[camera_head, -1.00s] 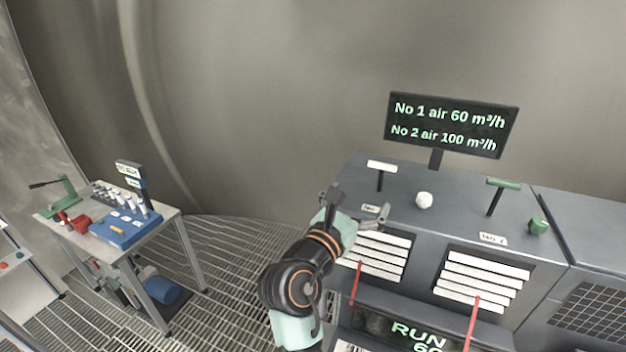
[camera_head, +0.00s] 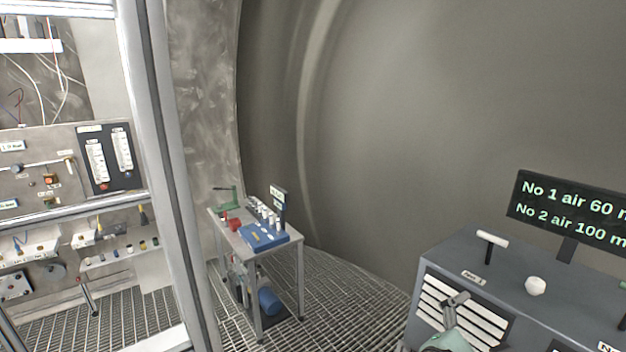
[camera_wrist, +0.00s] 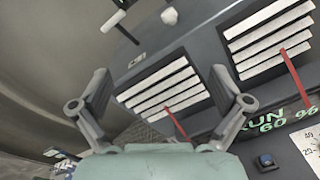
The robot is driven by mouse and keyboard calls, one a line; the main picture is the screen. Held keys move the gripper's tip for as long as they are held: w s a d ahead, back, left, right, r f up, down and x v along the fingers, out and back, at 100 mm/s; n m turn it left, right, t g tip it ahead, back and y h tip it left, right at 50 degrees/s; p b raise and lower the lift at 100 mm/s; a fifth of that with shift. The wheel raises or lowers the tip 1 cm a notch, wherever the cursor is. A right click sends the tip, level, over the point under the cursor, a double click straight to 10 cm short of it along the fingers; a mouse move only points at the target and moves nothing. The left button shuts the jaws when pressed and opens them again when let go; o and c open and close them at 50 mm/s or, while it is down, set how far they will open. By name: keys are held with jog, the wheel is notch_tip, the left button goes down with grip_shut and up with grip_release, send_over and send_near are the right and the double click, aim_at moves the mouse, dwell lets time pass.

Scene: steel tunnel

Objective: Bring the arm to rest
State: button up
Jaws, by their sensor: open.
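My gripper (camera_wrist: 158,100) is open and empty in the wrist view, its two fingers spread in front of the grey console. In the head view my gripper (camera_head: 457,303) shows at the bottom right, in front of the console's left louvred vent (camera_head: 468,310). The grey console (camera_head: 470,255) has a white T-handle (camera_head: 491,238) and a white knob (camera_head: 535,286) on its top. The same T-handle (camera_wrist: 118,18) and knob (camera_wrist: 169,15) show at the top of the wrist view. Most of the arm is out of the head view.
A dark display (camera_head: 575,212) stands behind the console and reads air flows for No 1 and No 2. A workbench (camera_head: 285,247) with a blue tray (camera_head: 265,238) stands mid-left. A metal frame post (camera_head: 165,170) and instrument panel (camera_head: 60,165) fill the left. Grating floor (camera_head: 345,300) lies open between.

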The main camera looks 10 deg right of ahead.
jog(key=s+a+f+m+t+y+p, duration=0.1)
jog(key=a+m+y, duration=0.4)
jog(key=a, duration=0.6)
jog(key=s+a+f+m+t+y+p, duration=0.1)
jog(key=s+a+m+t+y+p, duration=0.2)
jog(key=a, duration=0.9)
jog(key=s+a+f+m+t+y+p, duration=0.1)
jog(key=s+a+m+t+y+p, duration=0.1)
jog(key=a+m+y, duration=0.6)
jog(key=s+a+p, duration=0.1)
jog(key=a+p, duration=0.1)
jog(key=a, duration=0.1)
jog(key=shift+s+a+f, duration=0.15)
jog(key=shift+s+a, duration=0.05)
jog(key=shift+s, duration=0.15)
dwell(0.9)
